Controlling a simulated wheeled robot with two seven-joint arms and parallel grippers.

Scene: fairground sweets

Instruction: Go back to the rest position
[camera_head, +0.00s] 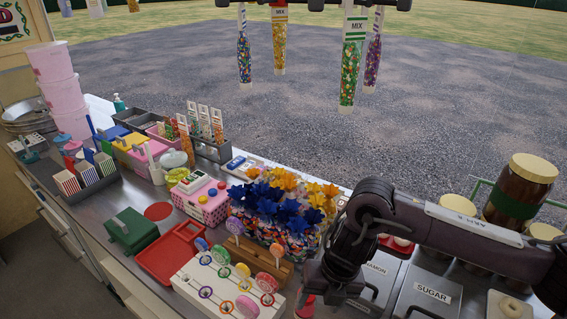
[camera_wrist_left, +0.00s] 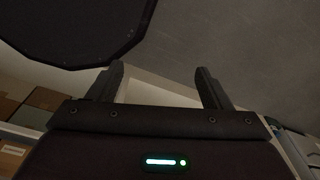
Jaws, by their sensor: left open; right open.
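My right arm (camera_head: 470,230) reaches in from the right edge of the head view, over the counter. Its gripper (camera_head: 338,285) points down above the counter front, right of the white lollipop stand; its fingertips are hard to make out. I see nothing clearly held in it. My left gripper (camera_wrist_left: 160,78) shows only in the left wrist view. Its two dark fingers stand wide apart with nothing between them. My left arm is not in the head view.
A white lollipop stand (camera_head: 205,287), a red tray (camera_head: 168,262), blue and orange flower-topped sweet bags (camera_head: 270,210) and a sugar bin (camera_head: 428,292) crowd the counter. A large jar (camera_head: 518,192) stands at right. Sweet tubes (camera_head: 349,75) hang above. Shelved boxes (camera_wrist_left: 20,115) show in the left wrist view.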

